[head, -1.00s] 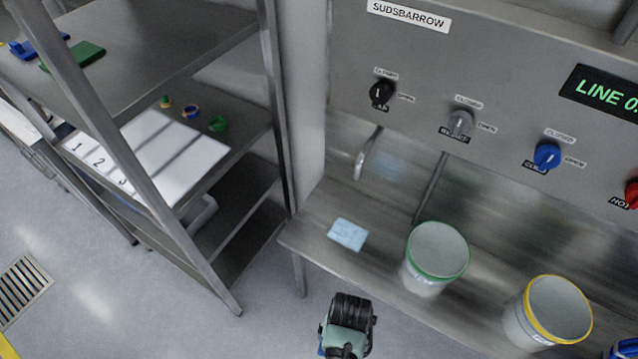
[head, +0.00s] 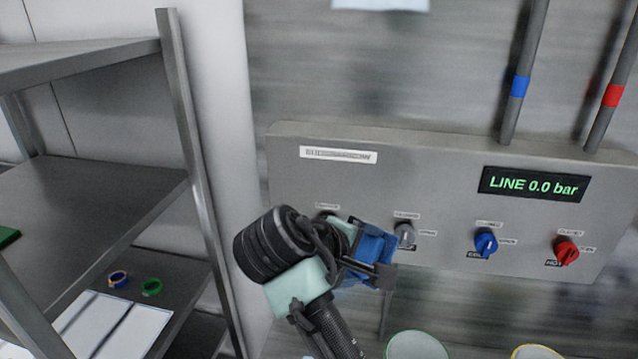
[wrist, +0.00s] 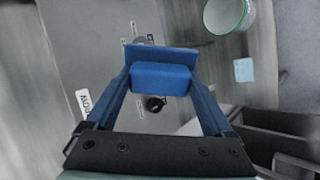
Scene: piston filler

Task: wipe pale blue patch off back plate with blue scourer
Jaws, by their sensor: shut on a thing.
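My gripper (head: 368,265) is shut on the blue scourer (wrist: 160,74), a blue block with a wider flat pad, held between blue fingers. In the head view it is raised in front of the control panel's lower left part, hiding the leftmost knob. The wrist view shows the gripper (wrist: 161,88) with the panel behind. The back plate (head: 460,65) is streaky grey steel, seen above and below the panel. Contact between scourer and plate is not seen.
The control panel (head: 440,180) juts out with several knobs. A green-rimmed bucket (head: 418,346) and yellow-rimmed bucket (head: 536,352) stand below. A pale blue cloth (wrist: 243,75) lies near the green-rimmed bucket. A steel shelf rack (head: 195,160) stands at left.

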